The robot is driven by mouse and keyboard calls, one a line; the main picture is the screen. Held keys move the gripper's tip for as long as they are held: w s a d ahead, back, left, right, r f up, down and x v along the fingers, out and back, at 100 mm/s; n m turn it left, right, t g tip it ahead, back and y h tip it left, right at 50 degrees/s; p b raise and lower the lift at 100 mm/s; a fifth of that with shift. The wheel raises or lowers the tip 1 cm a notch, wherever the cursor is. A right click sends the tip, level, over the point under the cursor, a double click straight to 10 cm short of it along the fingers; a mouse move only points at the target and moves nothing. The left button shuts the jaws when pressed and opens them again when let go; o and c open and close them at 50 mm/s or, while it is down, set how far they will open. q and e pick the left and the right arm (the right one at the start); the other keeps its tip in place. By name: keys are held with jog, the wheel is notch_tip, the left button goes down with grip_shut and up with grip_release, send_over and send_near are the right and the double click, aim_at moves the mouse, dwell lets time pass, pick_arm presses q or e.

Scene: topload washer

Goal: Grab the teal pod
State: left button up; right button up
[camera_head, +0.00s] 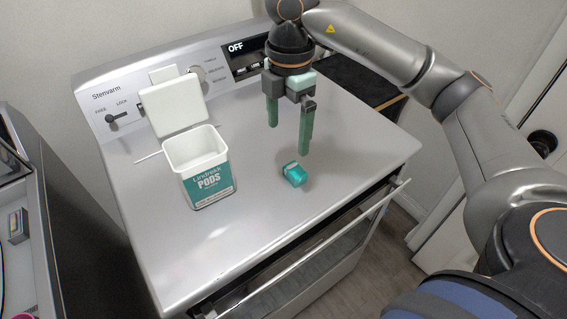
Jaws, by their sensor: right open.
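The teal pod (294,174) lies on the silver washer top (240,250), right of the pod container. My right gripper (288,140) points down above and a little behind the pod. Its two green fingers are apart, with nothing between them, and do not touch the pod. The white and teal pod container (206,183) stands upright with its lid (173,106) swung open at the back. My left gripper is not in view.
The washer's control panel (180,72), with a display reading OFF, rises at the back. A handle bar (330,243) runs along the front edge. The washer top around the pod is clear. Another grey appliance (60,220) stands at the left.

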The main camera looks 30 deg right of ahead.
send_over(292, 171)
jog(key=f, duration=0.6)
jog(key=shift+a+f+b, duration=0.35)
jog(key=shift+f, duration=0.05)
jog(key=shift+d+f+p, duration=0.15)
jog(key=shift+d+f, duration=0.05)
jog(key=shift+f, duration=1.15)
jog(key=shift+d+f+p, duration=0.15)
jog(key=shift+f, duration=1.2)
jog(key=shift+c, duration=0.4)
jog(key=c, duration=1.3)
